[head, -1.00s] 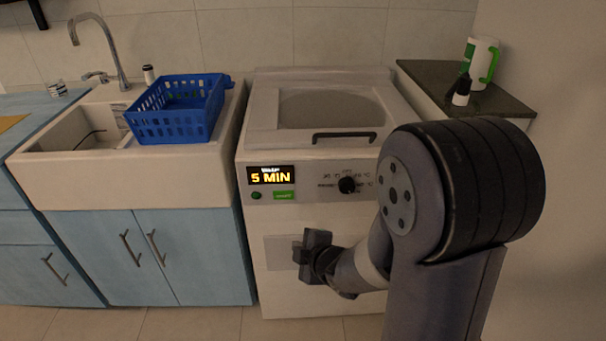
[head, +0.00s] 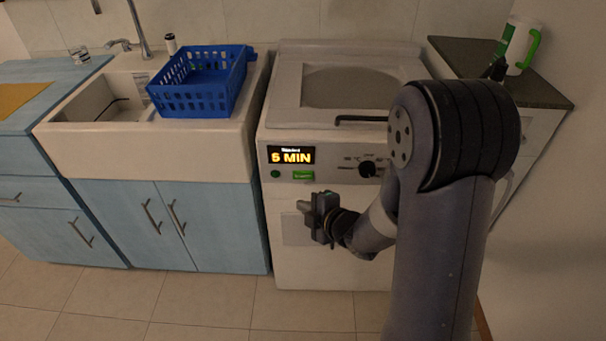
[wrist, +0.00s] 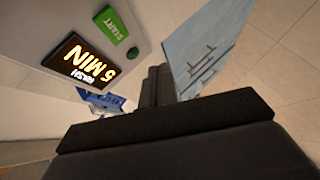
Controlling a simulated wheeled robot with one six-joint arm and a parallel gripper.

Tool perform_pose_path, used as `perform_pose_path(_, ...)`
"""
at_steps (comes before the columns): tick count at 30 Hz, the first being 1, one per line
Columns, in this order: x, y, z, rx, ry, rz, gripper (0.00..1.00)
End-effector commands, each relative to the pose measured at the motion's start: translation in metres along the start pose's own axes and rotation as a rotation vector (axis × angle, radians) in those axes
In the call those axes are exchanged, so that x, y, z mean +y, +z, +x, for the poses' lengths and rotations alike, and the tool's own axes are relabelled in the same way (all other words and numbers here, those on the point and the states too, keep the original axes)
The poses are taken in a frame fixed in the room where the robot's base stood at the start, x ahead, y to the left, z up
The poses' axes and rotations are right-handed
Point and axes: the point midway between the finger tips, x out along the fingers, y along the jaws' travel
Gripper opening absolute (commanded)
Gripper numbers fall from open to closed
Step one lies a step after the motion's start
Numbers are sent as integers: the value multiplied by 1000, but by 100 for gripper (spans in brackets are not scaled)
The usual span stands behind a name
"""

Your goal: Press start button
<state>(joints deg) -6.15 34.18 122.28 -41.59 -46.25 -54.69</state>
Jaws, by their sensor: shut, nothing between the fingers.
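The green START block (head: 303,175) is on the white washing machine's front panel, below the lit display (head: 291,156). A small round dark green button (head: 275,174) is to its left. The wrist view shows the START block (wrist: 115,28) at the upper left, the round button (wrist: 132,53) beside it and the display (wrist: 80,62) reading 5 MIN. My gripper (head: 303,205) is shut and empty, just below the START block in the head view, its fingers pointing left. In the wrist view its fingertips (wrist: 158,72) are below and right of the round button. Contact with the panel cannot be told.
A black knob (head: 367,169) is on the panel's right, partly near my arm. A blue basket (head: 190,100) sits on the sink to the left. A dark counter (head: 545,92) with a green-handled mug is at right. The floor in front of the cabinets is clear.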

Motion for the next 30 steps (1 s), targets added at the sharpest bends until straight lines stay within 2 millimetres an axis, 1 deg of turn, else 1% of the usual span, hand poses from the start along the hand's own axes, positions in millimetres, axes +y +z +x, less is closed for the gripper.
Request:
perform_pose_path(1, 6, 3, 4, -1, -1, 1, 0)
perform_pose_path(6, 19, 16, 21, -2, 0, 2, 0)
perform_pose_path(12, 29, 29, 39, -1, 0, 1, 0)
perform_pose_path(15, 33, 33, 45, -1, 0, 1, 0)
perform_pose_path(20, 36, 36, 49, -1, 0, 2, 0)
perform_pose_path(30, 36, 37, 50, -1, 0, 2, 0)
